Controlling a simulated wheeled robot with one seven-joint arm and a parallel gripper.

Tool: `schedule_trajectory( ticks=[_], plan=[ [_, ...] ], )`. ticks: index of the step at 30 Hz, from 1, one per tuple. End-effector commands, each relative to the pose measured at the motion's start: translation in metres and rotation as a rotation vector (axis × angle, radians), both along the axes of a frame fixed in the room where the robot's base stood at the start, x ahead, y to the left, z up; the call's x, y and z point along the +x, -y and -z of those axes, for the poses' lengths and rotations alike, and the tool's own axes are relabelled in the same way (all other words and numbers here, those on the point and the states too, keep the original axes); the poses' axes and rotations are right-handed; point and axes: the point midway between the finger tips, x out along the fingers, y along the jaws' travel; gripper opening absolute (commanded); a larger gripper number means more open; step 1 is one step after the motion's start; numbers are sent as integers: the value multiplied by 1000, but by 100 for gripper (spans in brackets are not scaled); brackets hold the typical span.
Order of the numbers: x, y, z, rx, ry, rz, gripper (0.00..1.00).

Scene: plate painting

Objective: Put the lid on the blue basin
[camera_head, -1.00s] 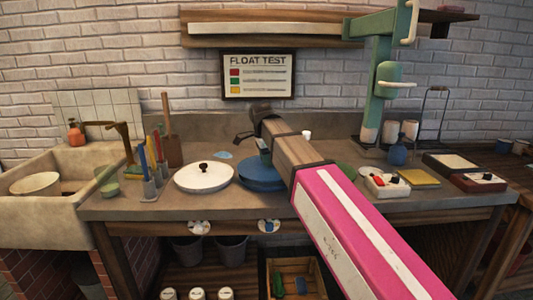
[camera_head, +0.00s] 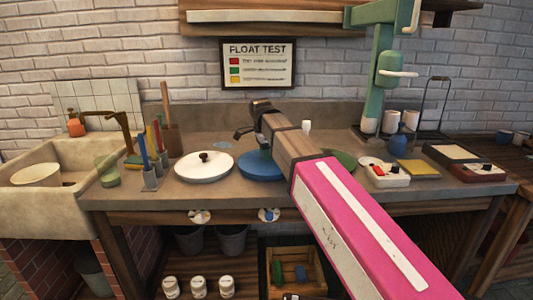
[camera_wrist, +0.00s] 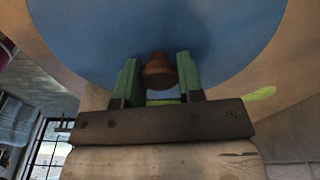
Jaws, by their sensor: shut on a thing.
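A blue round lid (camera_wrist: 100,45) fills much of the wrist view, with a brown knob (camera_wrist: 158,72) at its middle. My gripper (camera_wrist: 158,78) has its green fingers on either side of this knob and is shut on it. In the head view the blue disc (camera_head: 258,167) sits low at the counter, partly covered by my pink and wooden arm.
A white lidded dish (camera_head: 190,172) with a dark knob stands just left of the blue disc. Tool cups (camera_head: 150,178) and a sink (camera_head: 62,205) lie further left. A paint box (camera_head: 384,180), a yellow sponge (camera_head: 418,168) and trays are at right.

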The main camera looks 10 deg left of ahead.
Motion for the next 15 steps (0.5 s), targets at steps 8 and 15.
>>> schedule_trajectory(
  ticks=[8,15],
  plan=[
    [0,0,0,0,0,0,48],
    [0,0,0,0,0,0,65]
  ],
)
